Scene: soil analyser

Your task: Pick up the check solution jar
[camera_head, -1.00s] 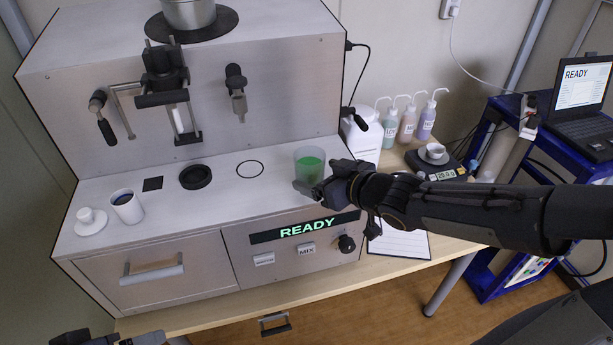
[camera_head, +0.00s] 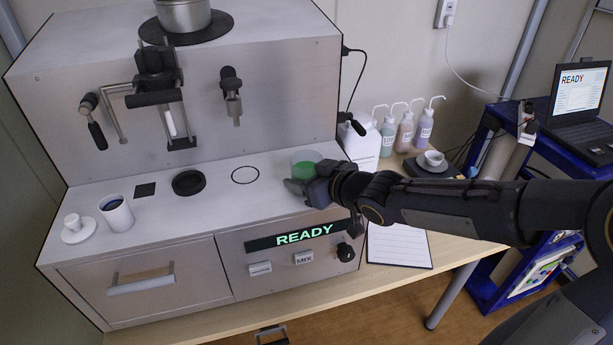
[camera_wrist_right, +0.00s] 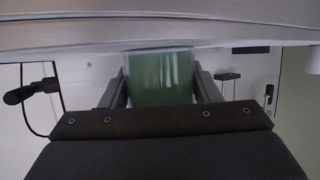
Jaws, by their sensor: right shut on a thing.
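The check solution jar (camera_head: 303,160), a clear jar with green liquid, is at the right end of the analyser's ledge. My right gripper (camera_head: 298,186) is at its near side and hides its lower part. In the right wrist view the jar (camera_wrist_right: 160,78) stands between the two fingers (camera_wrist_right: 162,90), which press on its sides. I cannot tell whether its base touches the ledge. My left gripper is out of view.
The analyser (camera_head: 120,250) has a READY display and a drawer. A white cup (camera_head: 116,212) and a small cup on a saucer (camera_head: 78,228) stand at the ledge's left. Several pump bottles (camera_head: 405,132), a scale (camera_head: 430,165) and a paper sheet (camera_head: 398,246) are on the right.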

